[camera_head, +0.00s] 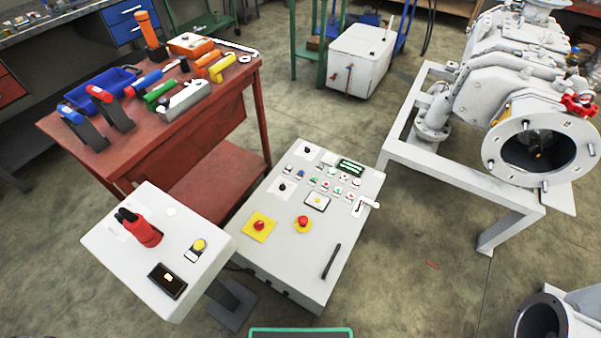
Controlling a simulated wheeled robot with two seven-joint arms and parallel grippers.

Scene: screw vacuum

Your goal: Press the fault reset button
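A light grey control cabinet (285,265) stands in the middle of the view. Its sloping top carries several small buttons (327,184) in blue, green, red and white, a dark display (351,167) and black rotary knobs. The labels are too small to read, so I cannot tell which is the fault reset button. Neither of my grippers is in view.
A grey pedestal box (120,245) with a red and black device and a yellow button (199,244) stands at the left front. A red tool table (150,155) is behind it. A large white pump (500,80) on a frame (470,188) stands right. Floor between is clear.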

